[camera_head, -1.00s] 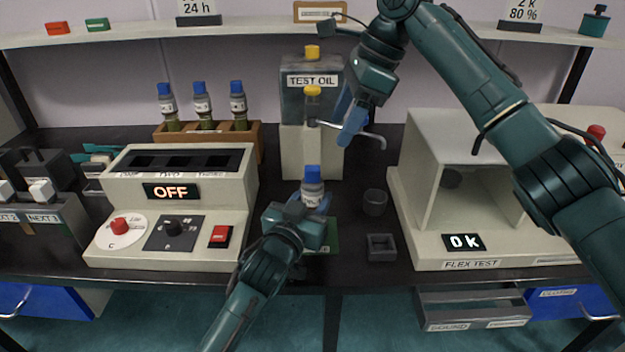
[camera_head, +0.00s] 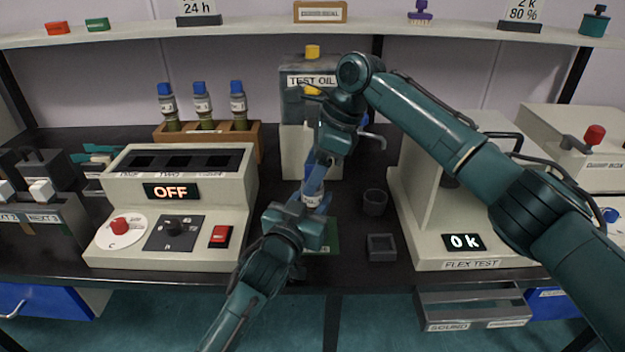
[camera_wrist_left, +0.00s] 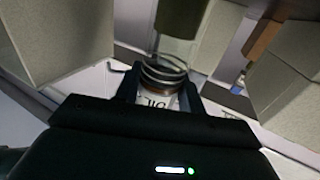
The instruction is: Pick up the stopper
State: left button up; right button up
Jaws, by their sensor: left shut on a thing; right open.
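My left gripper (camera_head: 303,205) is shut on a small vial (camera_head: 313,197) with a white label and holds it upright above a green pad. The blue stopper (camera_head: 309,173) is on top of the vial, mostly hidden by my right gripper. My right gripper (camera_head: 313,183) is open and reaches down from above, its fingers at the stopper. I cannot tell whether they touch it. In the left wrist view a round ribbed glass part (camera_wrist_left: 164,72) shows between the left fingers. The stopper of the held vial cannot be made out there.
A wooden rack (camera_head: 172,133) with several blue-capped vials stands behind the OFF device (camera_head: 130,190). The TEST OIL tank (camera_head: 300,100) is behind the grippers. A dark cup (camera_head: 375,202) and square tray (camera_head: 381,247) lie to the right, before the FLEX TEST machine (camera_head: 425,240).

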aim_at(312, 167)
jog(key=shift+f, duration=0.2)
jog(key=c, duration=1.1)
jog(key=shift+o, duration=0.2)
jog(key=shift+r, duration=0.15)
notch_tip(312, 167, up, 15)
dwell(0.4)
pick_arm(q)
jog(key=o, duration=1.2)
jog(key=shift+s, duration=0.1)
